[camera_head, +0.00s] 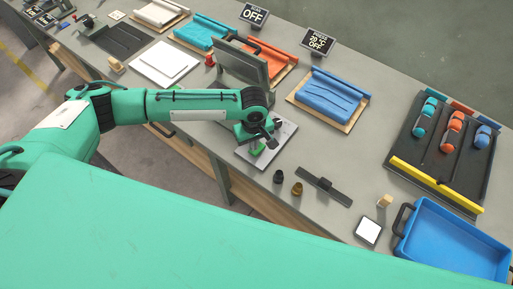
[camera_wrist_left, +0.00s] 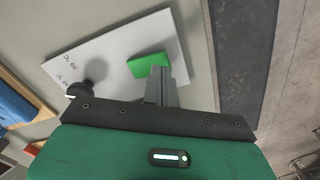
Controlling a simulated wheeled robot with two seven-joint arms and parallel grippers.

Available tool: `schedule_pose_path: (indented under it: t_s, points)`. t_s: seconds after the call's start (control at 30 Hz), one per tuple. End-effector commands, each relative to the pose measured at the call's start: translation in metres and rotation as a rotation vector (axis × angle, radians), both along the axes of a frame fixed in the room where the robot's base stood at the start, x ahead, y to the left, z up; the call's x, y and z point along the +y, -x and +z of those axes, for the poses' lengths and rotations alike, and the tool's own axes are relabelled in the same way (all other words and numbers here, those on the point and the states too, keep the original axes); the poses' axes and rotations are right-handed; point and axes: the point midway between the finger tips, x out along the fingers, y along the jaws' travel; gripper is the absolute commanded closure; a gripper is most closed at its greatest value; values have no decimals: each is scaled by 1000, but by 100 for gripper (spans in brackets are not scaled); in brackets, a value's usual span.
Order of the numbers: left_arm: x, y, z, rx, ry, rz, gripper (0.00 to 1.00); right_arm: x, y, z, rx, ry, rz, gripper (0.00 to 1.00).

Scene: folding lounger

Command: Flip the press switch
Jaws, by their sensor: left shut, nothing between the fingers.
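A pale switch plate (camera_head: 284,137) lies on the bench below the grey press (camera_head: 240,66); it also shows in the left wrist view (camera_wrist_left: 112,56), with small dark markings. A green switch (camera_wrist_left: 147,64) sits on the plate, beside a dark round-headed part (camera_wrist_left: 94,68). My left gripper (camera_head: 262,143) is over the plate, its fingers shut and empty. In the left wrist view the fingertips (camera_wrist_left: 162,72) overlap the right edge of the green switch; I cannot tell if they touch it. In the head view the gripper partly hides the plate and switch. My right gripper is not in view.
A sign (camera_head: 318,41) reads PRESS 20 °C OFF; another sign (camera_head: 254,14) reads OFF. A blue folded piece (camera_head: 333,94) lies behind. Two small knobs (camera_head: 288,183) and a dark flat bar (camera_head: 323,187) lie right of the plate. A blue tray (camera_head: 455,243) is farther right.

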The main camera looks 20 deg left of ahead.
Motion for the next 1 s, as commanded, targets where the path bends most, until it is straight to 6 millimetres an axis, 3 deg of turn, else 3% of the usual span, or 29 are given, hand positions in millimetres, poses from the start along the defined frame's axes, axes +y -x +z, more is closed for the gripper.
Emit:
schedule_pose_path:
  t_s: [1.0]
  points:
    - [0, 0, -7, 1, 1, 0, 100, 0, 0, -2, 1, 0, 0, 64]
